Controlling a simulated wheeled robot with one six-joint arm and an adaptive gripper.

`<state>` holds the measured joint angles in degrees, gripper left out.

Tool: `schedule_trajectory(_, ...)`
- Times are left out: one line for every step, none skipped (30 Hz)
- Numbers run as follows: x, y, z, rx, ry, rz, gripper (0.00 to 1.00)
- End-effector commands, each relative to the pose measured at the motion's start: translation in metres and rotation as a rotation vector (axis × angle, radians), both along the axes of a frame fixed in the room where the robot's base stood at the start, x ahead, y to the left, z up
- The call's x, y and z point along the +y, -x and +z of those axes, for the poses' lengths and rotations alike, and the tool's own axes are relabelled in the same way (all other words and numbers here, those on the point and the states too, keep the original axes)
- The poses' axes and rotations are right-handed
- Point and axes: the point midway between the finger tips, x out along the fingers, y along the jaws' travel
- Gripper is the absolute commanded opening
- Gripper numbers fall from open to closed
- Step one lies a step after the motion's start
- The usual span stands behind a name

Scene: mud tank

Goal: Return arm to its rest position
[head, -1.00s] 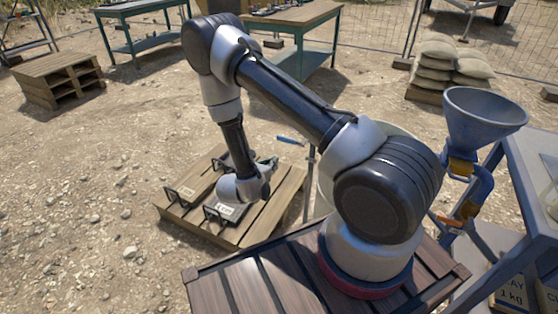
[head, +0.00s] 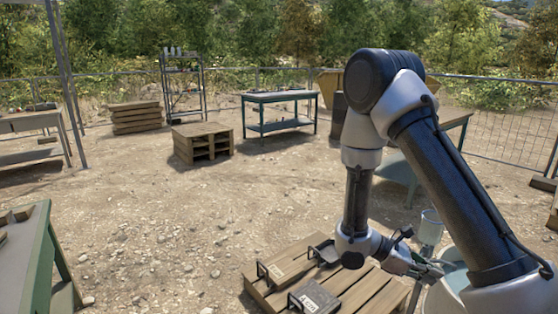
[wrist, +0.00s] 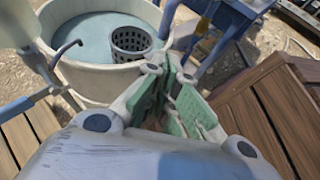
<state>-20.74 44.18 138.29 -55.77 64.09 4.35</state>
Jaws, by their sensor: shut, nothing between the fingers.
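My arm stands at the right of the head view, its elbow raised and its forearm hanging down. My gripper (head: 428,268) is held sideways at the lower right, beside a low pallet and in front of a pale tub (head: 447,290). In the wrist view, my gripper (wrist: 174,80) shows its green finger pads close together, with nothing held between them. The tub also shows in the wrist view (wrist: 75,82), with bluish liquid and a dark mesh basket (wrist: 130,42) inside, beyond the fingers. My arm hides part of the tub in the head view.
The low pallet (head: 375,296) carries dark slabs with handles, one of them a labelled slab (head: 314,297). A green-framed table (head: 28,262) stands at the left front. Open gravel lies between.

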Motion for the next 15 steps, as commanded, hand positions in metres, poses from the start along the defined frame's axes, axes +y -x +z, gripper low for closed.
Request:
schedule_trajectory(0.000, 0.009, 0.021, -0.064, -0.039, -0.090, 0.00)
schedule_trajectory(0.000, 0.015, 0.030, -0.099, -0.066, -0.146, 0.00)
schedule_trajectory(0.001, 0.024, 0.043, -0.146, -0.101, -0.219, 0.00)
schedule_trajectory(0.002, 0.031, 0.053, -0.181, -0.130, -0.272, 0.00)
schedule_trajectory(0.004, 0.037, 0.061, -0.219, -0.160, -0.325, 0.00)
schedule_trajectory(0.006, 0.045, 0.073, -0.268, -0.201, -0.393, 0.00)
schedule_trajectory(0.009, 0.051, 0.081, -0.305, -0.233, -0.440, 0.00)
schedule_trajectory(0.011, 0.057, 0.088, -0.340, -0.264, -0.487, 0.00)
schedule_trajectory(0.015, 0.063, 0.098, -0.388, -0.309, -0.546, 0.00)
schedule_trajectory(0.018, 0.068, 0.106, -0.425, -0.343, -0.589, 0.00)
schedule_trajectory(0.021, 0.073, 0.113, -0.462, -0.377, -0.631, 0.00)
schedule_trajectory(0.025, 0.078, 0.123, -0.511, -0.422, -0.682, 0.00)
schedule_trajectory(0.028, 0.082, 0.130, -0.548, -0.458, -0.721, 0.00)
schedule_trajectory(0.031, 0.086, 0.137, -0.584, -0.493, -0.757, 0.00)
schedule_trajectory(0.035, 0.090, 0.146, -0.633, -0.540, -0.802, 0.00)
